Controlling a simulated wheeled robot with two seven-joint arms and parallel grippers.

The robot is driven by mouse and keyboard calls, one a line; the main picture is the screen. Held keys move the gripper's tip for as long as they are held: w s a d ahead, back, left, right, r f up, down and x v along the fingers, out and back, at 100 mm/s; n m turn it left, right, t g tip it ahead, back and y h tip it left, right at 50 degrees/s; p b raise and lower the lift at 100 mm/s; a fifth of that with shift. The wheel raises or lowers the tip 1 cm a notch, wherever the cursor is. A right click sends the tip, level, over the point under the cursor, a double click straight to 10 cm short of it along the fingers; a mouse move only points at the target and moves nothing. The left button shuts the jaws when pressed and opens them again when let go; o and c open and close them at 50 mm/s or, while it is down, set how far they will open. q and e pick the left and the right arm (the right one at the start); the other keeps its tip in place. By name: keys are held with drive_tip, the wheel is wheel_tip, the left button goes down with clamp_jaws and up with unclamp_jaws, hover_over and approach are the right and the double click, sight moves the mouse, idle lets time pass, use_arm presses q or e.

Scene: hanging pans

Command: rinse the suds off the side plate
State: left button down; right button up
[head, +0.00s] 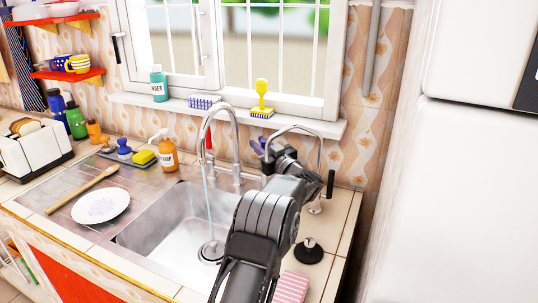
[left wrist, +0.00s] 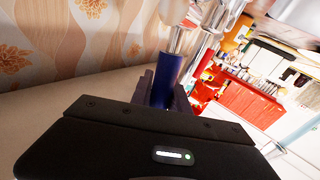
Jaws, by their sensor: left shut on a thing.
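The white side plate (head: 101,206) lies on the drainboard left of the sink, with faint bluish-white patches on its face. The sink basin (head: 180,222) has a curved chrome faucet (head: 204,120) over it. A thin stream of water (head: 208,205) falls from the spout to the drain. My left gripper (head: 262,149) is behind the basin, right of the faucet, shut on a blue handle (head: 257,147). The blue handle also shows between the fingers in the left wrist view (left wrist: 165,88). A red handle (head: 209,138) stands by the faucet. My right gripper is out of view.
A wooden brush (head: 82,191) lies beside the plate. A second thin curved tap (head: 318,155) and a black stopper (head: 309,250) are to the right.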

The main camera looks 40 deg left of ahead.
use_arm(q)
drive_tip(key=shift+s+f+n+y+b, duration=0.3)
drive_tip(key=shift+n+b, duration=0.1)
drive_tip(key=shift+b, duration=0.6)
drive_tip(key=shift+s+d+r+n+y+b, duration=0.2)
drive_tip(key=shift+n+y+b, duration=0.1)
drive_tip(key=shift+b, duration=0.1)
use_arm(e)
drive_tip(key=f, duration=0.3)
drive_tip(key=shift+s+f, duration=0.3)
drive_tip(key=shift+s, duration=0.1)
use_arm(q)
drive_tip(key=c, duration=1.3)
unclamp_jaws()
drive_tip(key=shift+r, duration=0.1)
drive_tip(key=shift+b+v, duration=0.55)
drive_tip(key=shift+v, duration=3.35)
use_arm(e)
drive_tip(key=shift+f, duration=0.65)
